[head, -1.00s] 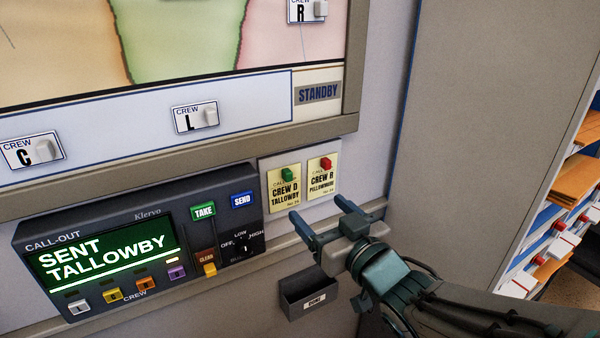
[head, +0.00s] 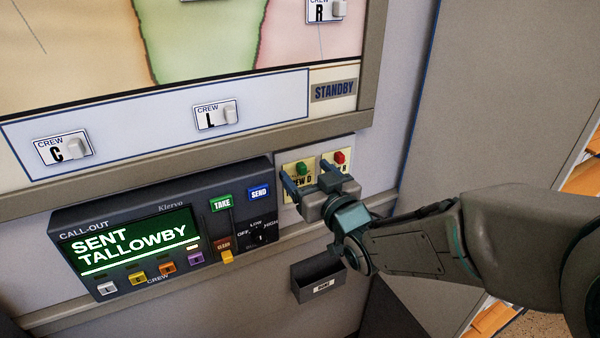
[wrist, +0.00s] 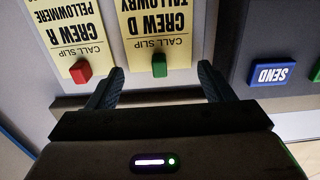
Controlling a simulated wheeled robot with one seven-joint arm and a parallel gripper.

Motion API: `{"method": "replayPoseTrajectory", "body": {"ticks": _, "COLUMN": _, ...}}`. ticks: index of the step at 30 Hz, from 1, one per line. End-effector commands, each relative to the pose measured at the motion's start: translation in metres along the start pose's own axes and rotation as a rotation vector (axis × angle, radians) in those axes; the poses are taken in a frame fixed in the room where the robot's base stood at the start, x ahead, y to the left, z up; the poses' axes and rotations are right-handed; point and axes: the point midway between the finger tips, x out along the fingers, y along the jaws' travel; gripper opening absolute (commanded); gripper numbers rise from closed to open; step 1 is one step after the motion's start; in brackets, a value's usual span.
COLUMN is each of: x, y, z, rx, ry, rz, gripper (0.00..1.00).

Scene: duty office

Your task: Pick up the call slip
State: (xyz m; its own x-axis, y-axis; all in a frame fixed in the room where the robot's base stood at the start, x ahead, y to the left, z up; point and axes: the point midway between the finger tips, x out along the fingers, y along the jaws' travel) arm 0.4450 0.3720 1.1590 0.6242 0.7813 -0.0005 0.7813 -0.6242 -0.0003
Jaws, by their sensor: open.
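Two yellow call slips hang side by side on a pale panel. The CREW D Tallowby slip (head: 303,182) has a green clip (head: 302,169) at its top; the slip also shows in the wrist view (wrist: 156,28), upside down. The CREW R Pellowmere slip (wrist: 62,38) beside it has a red clip (wrist: 80,71). My gripper (head: 304,169) is open and empty in front of the slips, hiding part of both in the head view. In the wrist view its fingers (wrist: 158,84) stand either side of the green clip's line, apart from it.
The call-out unit (head: 75,215) is left of the slips, its screen reading SENT TALLOWBY, with a blue SEND button (head: 259,194) near my gripper. A small dark tray (head: 318,283) is below. The map board's frame (head: 372,70) is above; a grey cabinet side (head: 490,100) stands right.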

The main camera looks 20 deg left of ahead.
Motion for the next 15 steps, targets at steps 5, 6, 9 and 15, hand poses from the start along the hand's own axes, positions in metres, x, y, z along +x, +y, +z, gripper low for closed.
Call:
{"method": "replayPoseTrajectory", "body": {"ticks": 5, "x": 0.0137, "y": 0.0001, "z": 0.0003, "rx": 0.000, "ry": 0.000, "rz": 0.000, "gripper": 0.75}}
{"method": "replayPoseTrajectory", "body": {"ticks": 6, "x": 0.0148, "y": 0.0002, "z": 0.0005, "rx": 0.000, "ry": 0.000, "rz": 0.001, "gripper": 0.75}}
{"method": "replayPoseTrajectory", "body": {"ticks": 9, "x": 0.0153, "y": 0.0002, "z": 0.0009, "rx": 0.000, "ry": 0.000, "rz": 0.001, "gripper": 0.75}}
{"method": "replayPoseTrajectory", "body": {"ticks": 15, "x": 0.0149, "y": 0.0001, "z": 0.0010, "rx": 0.000, "ry": 0.000, "rz": 0.001, "gripper": 0.52}}
